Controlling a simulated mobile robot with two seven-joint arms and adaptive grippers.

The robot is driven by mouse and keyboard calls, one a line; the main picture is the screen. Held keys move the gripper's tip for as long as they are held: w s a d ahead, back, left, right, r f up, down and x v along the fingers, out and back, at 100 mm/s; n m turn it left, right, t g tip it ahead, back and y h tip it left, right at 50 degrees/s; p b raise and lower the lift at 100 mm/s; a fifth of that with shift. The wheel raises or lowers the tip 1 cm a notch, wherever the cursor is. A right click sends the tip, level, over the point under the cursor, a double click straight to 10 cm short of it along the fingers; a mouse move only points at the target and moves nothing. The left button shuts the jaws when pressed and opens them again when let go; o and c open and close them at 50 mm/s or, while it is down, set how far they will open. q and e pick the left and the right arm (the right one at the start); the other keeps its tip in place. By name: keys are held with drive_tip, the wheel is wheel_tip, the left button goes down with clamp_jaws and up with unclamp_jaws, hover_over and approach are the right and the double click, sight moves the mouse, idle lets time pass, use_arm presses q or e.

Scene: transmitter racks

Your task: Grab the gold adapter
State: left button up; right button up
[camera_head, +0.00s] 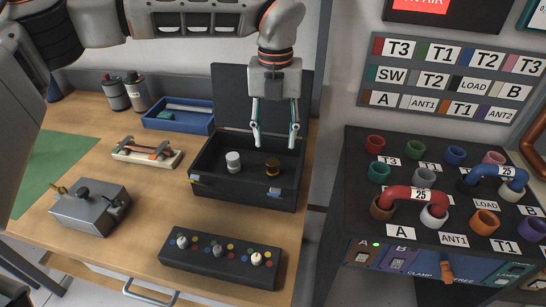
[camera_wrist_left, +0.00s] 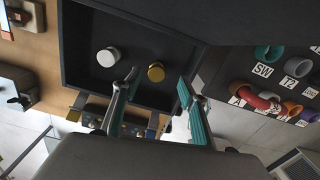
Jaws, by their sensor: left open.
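The gold adapter (camera_head: 272,166) is a small gold cylinder standing in the open black case (camera_head: 242,197). A silver-white adapter (camera_head: 233,161) stands to its left in the same case. My left gripper (camera_head: 275,142) is open and empty above the case, its two fingers pointing down over the gold adapter. In the left wrist view the gold adapter (camera_wrist_left: 156,72) shows beyond and between the two fingertips (camera_wrist_left: 159,78), not touching either as far as I can see. The silver-white adapter (camera_wrist_left: 108,57) is left of the fingers there. My right gripper is not in view.
The case's raised lid (camera_head: 248,95) stands behind. A blue tray (camera_head: 180,115), a grey box with knobs (camera_head: 90,207) and a black button panel (camera_head: 218,260) are on the wooden table. A patch panel with colored ports (camera_head: 440,180) stands at the right.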

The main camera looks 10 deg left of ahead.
sight(273, 161)
use_arm(q)
drive_tip(key=shift+s+f, duration=0.2)
drive_tip(key=shift+f, duration=0.55)
drive_tip(key=shift+s+f, duration=0.2)
drive_tip(key=shift+f, duration=0.55)
drive_tip(key=f, duration=0.4)
drive_tip(key=shift+s+a+f+p, duration=0.15)
drive_tip(key=shift+s+f+p, duration=0.1)
drive_tip(key=shift+f+p, duration=0.05)
clamp_jaws()
